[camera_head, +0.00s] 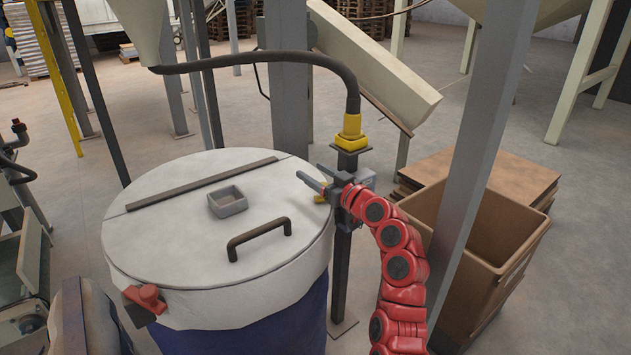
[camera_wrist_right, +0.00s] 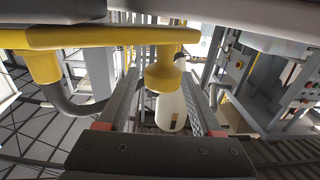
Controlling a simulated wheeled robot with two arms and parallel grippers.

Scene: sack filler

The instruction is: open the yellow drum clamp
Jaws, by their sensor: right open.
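The drum (camera_head: 275,270) has a white lid with a dark bar handle and a small grey box on it. The yellow drum clamp (camera_head: 321,198) shows as a small yellow piece at the lid's right rim, partly covered by my right gripper (camera_head: 312,181). In the right wrist view, a yellow lever (camera_wrist_right: 110,37) with a rounded yellow end (camera_wrist_right: 163,75) crosses the top. My right gripper (camera_wrist_right: 163,105) is open, and the rounded end shows between its fingers. I cannot tell whether they touch it. My left gripper is not in view.
A dark post with a yellow hose fitting (camera_head: 350,130) stands just behind the right gripper. A red clamp (camera_head: 147,297) sits on the drum's near-left rim. A grey column (camera_head: 480,130) and a brown bin (camera_head: 465,255) stand right of my arm.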

